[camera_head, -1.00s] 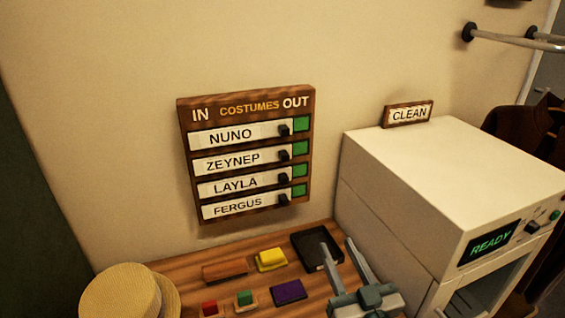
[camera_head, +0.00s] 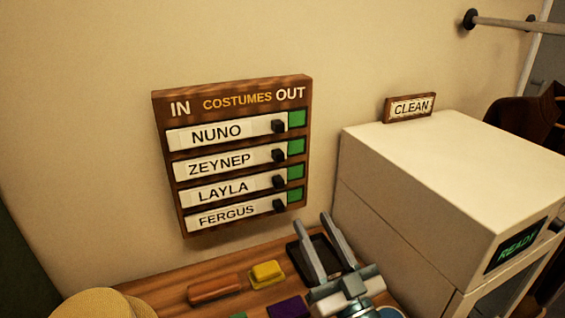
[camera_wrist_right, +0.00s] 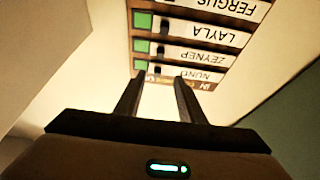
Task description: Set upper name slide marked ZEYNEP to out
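The wooden name board (camera_head: 243,93), headed IN, COSTUMES and OUT, hangs on the wall. Its white ZEYNEP slide (camera_head: 220,164) is in the second row from the top, under NUNO. A black knob (camera_head: 279,155) is at the slide's right part, and a green patch (camera_head: 296,147) shows at its right end, under the OUT side. In the right wrist view the board is upside down, with the ZEYNEP slide (camera_wrist_right: 207,56) beyond the fingers. My right gripper (camera_head: 311,217) is open and empty, below and right of the board, apart from it. My left gripper is not in view.
The NUNO (camera_head: 217,132), LAYLA (camera_head: 223,190) and FERGUS (camera_head: 226,216) slides also show green at right. A white machine (camera_head: 430,180) reading READY stands right of my gripper. A black tray (camera_head: 297,258) and small blocks lie on the wooden table (camera_head: 185,273) below.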

